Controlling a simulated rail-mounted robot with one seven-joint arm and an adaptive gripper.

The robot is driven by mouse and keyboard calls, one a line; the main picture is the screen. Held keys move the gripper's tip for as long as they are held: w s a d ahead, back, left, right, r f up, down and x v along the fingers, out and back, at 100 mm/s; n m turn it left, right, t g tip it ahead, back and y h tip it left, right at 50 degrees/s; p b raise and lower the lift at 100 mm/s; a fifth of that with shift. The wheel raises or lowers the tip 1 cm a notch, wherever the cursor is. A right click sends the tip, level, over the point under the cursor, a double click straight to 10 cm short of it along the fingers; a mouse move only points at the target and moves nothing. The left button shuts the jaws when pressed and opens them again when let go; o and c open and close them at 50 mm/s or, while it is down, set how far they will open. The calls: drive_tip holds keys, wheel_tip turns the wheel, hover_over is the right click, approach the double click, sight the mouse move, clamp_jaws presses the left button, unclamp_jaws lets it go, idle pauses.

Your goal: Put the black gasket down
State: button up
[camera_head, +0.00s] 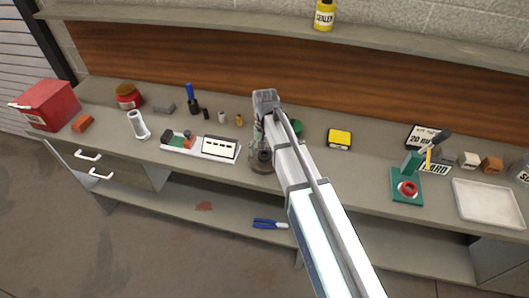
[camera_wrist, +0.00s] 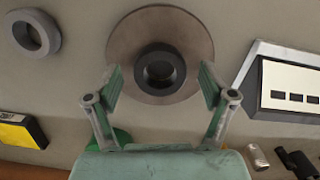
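The black gasket, a thick dark ring (camera_wrist: 160,68), lies on a round brown disc (camera_wrist: 195,35) in the wrist view, off the disc's centre and toward my gripper. My gripper (camera_wrist: 160,78) is open, with one finger on each side of the gasket and a visible gap on both sides. In the head view my gripper (camera_head: 262,142) points down over the workbench, above the brown disc (camera_head: 262,167); the gasket there is mostly hidden by the fingers and shadow.
A grey ring (camera_wrist: 33,33) lies beside the disc. A white panel (camera_head: 220,148) is left of my gripper; a green round thing (camera_head: 297,128) and a yellow-topped box (camera_head: 339,139) are right. A green stand (camera_head: 407,187) and pale tray (camera_head: 487,202) are farther right.

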sight(265, 151)
drive_tip(key=shift+r, duration=0.1)
wheel_tip(265, 151, up, 12)
drive_tip(key=w+b, duration=0.1)
drive_tip(key=b, duration=0.2)
drive_tip(key=shift+w+b, duration=0.25)
drive_tip(key=shift+b, duration=0.1)
idle(0.4)
